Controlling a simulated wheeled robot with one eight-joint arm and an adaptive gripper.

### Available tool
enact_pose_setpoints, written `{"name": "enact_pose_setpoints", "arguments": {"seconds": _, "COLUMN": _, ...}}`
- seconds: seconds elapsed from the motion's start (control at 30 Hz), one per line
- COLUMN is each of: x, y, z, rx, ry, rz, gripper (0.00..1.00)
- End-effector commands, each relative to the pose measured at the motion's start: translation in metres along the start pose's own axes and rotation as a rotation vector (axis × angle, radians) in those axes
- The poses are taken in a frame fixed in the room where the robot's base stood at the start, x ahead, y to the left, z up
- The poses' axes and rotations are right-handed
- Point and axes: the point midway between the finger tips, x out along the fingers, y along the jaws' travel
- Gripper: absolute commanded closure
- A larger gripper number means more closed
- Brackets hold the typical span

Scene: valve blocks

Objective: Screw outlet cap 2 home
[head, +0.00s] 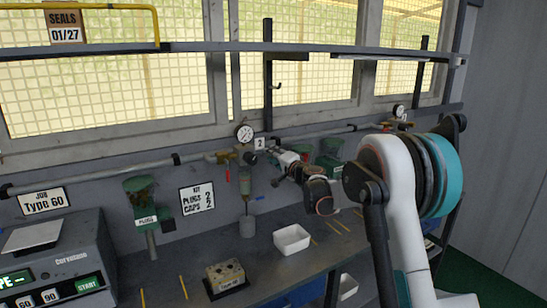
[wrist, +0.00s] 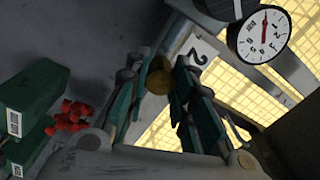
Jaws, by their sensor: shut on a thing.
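Outlet cap 2 (wrist: 157,80) shows as a dull brass round piece between my fingertips in the wrist view. My gripper (wrist: 160,70) is shut on it, with one dark green finger on each side. A white plate marked 2 (wrist: 197,57) is just beyond the fingers, and it also shows in the head view (head: 259,143). In the head view my gripper (head: 277,154) reaches left to the wall pipe, just right of the brass valve (head: 226,157). The cap is hidden there. The thread and how far the cap is seated cannot be seen.
A pressure gauge (wrist: 263,32) is close to the fingers at upper right. Green bins (wrist: 30,95) with red pieces (wrist: 70,122) are at left. In the head view, a white tray (head: 291,240) and a brass block (head: 225,275) are on the bench.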

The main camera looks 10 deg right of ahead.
Motion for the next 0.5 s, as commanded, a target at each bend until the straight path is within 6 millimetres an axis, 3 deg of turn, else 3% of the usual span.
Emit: {"name": "enact_pose_setpoints", "arguments": {"seconds": 0.5, "x": -0.0004, "y": 0.0018, "z": -0.0005, "rx": 0.490, "ry": 0.002, "rz": 0.000, "gripper": 1.00}}
